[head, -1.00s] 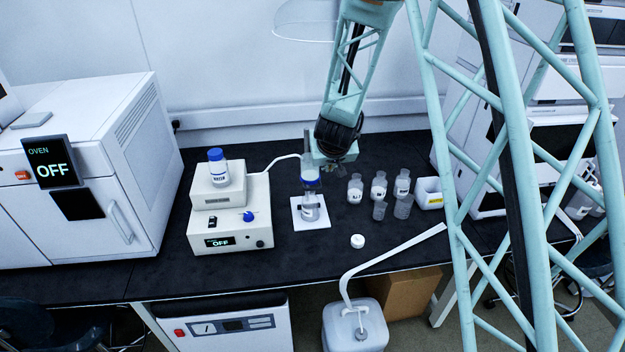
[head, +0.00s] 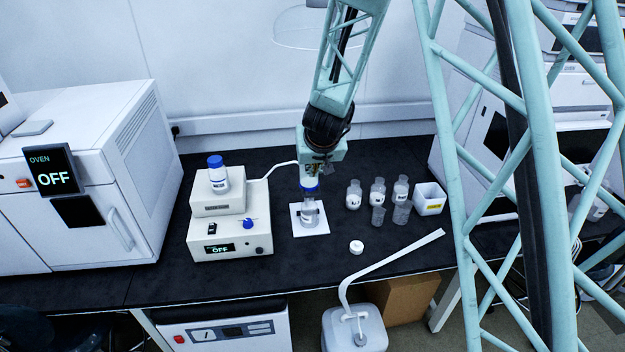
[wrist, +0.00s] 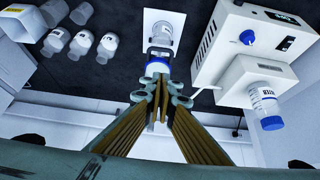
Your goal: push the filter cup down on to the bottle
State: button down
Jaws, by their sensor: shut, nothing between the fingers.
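The filter cup's blue and white collar (head: 309,184) stands upright on top of the clear bottle (head: 309,215). The bottle stands on a white square pad (head: 322,228). My gripper (head: 314,173) points down directly over the cup and hides most of its upper part in the head view. In the wrist view my gripper (wrist: 160,95) has its fingers shut together and empty. Just past the fingertips the blue collar (wrist: 157,72) shows, with the bottle (wrist: 162,35) beyond it. I cannot tell whether the fingertips touch the cup.
A white pump unit (head: 230,240) with a display reading OFF stands close on the left, with a blue-capped bottle (head: 217,175) on it. Several small bottles (head: 377,190) and a white bin (head: 430,199) are to the right. A loose white cap (head: 356,247) lies in front.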

jog(key=b, duration=0.3)
send_over(311, 195)
notch_tip(311, 195, down, 8)
jog(key=shift+w+f, duration=0.1)
jog(key=shift+f, duration=0.15)
jog(key=shift+s+d+f+b, duration=0.1)
jog(key=shift+s+f+b, duration=0.15)
jog(key=shift+f+b, duration=0.55)
jog(key=shift+s+f+b, duration=0.2)
jog(key=shift+f+b, duration=0.3)
jog(key=shift+f, duration=0.45)
notch_tip(311, 195, down, 5)
jog(key=b, duration=0.3)
jog(key=shift+f+b, duration=0.1)
jog(key=shift+b, duration=0.2)
jog(key=shift+r, duration=0.25)
jog(key=shift+w+r+p, duration=0.2)
jog(key=shift+r+p, duration=0.75)
jog(key=shift+p, duration=0.2)
jog(key=shift+w+r+p, duration=0.15)
jog(key=shift+r+p, duration=0.75)
jog(key=shift+p, duration=0.2)
jog(key=a+p+v, duration=0.1)
jog(key=v, duration=0.8)
jog(key=shift+s+d+r+p, duration=0.3)
jog(key=shift+d+p, duration=0.05)
jog(key=shift+d, duration=0.15)
